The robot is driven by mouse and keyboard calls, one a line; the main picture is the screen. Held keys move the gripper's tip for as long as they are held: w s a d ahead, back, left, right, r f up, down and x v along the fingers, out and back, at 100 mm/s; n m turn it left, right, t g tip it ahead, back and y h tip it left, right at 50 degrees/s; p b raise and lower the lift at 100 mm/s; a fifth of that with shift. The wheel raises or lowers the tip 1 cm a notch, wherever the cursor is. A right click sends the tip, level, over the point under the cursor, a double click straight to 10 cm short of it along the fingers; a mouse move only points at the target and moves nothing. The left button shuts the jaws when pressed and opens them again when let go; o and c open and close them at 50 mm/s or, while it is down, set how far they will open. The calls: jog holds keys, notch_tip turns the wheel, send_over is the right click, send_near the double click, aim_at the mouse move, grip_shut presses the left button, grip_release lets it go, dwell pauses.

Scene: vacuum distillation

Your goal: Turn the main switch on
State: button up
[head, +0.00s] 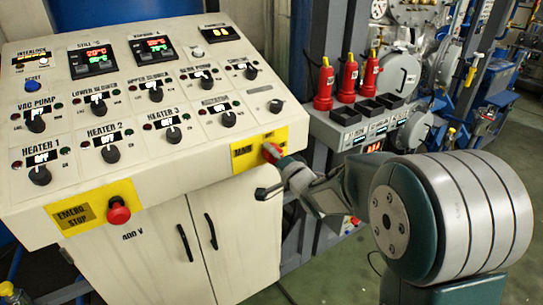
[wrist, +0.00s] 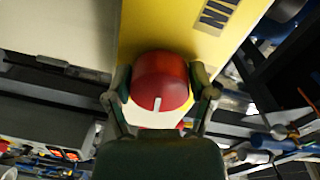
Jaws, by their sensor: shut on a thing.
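The main switch is a red round knob (head: 271,152) on a yellow plate (head: 243,157) at the lower right of the white control panel. In the wrist view the red knob (wrist: 160,80) sits between the two fingers, with a white line pointing toward the bottom of the picture. My gripper (wrist: 160,92) is shut on the knob, one finger on each side. In the head view my gripper (head: 275,172) reaches the knob from the right and partly hides it. The plate's lettering is partly covered there.
A red emergency stop button (head: 118,211) sits on the panel's lower left. Several black heater and pump knobs, such as heater 3 (head: 173,134), lie nearby. Red bottle-like objects (head: 324,85) stand on a rack at right. Cabinet doors (head: 165,255) are below the panel.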

jog(key=shift+m, duration=0.7)
jog(key=shift+f, duration=0.1)
jog(key=o, duration=1.1)
jog(key=shift+w, duration=0.1)
jog(key=shift+c, duration=0.2)
jog(key=shift+d, duration=0.1)
jog(key=v, duration=1.2)
jog(key=shift+w, duration=0.1)
